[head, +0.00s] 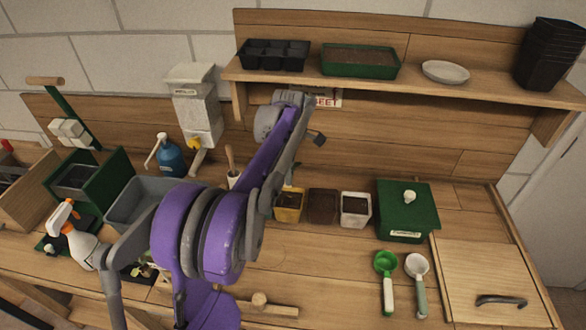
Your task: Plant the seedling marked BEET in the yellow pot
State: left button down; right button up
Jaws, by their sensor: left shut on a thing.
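The yellow pot (289,206) stands on the bench with dark soil inside, partly behind my left arm. My left gripper (314,134) is raised in front of the back board, above the pots. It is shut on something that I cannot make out. A small dark piece shows at its end; I cannot tell whether it is a fingertip or the held thing. A sign (329,98) reading BEET hangs under the shelf, partly covered by my arm. A leafy seedling (147,268) shows at the lower left; no mark on it is readable. My right gripper is out of view.
A brown pot (322,206) and a white pot (355,209) stand right of the yellow one. A green box (408,222), two scoops (387,280) and a wooden board (485,275) lie further right. A grey bin (150,200) and spray bottle (80,243) are left.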

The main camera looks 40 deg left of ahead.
aim_at(290, 195)
pick_arm(q)
jog(key=shift+w+f+b, duration=0.1)
jog(key=shift+f+b, duration=2.05)
jog(key=shift+f, duration=2.85)
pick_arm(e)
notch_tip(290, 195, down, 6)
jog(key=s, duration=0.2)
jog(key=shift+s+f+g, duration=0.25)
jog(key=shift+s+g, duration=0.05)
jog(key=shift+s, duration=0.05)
pick_arm(q)
jog(key=c, duration=0.5)
grip_release()
jog(key=shift+r+p, duration=2.05)
jog(key=shift+r, duration=2.55)
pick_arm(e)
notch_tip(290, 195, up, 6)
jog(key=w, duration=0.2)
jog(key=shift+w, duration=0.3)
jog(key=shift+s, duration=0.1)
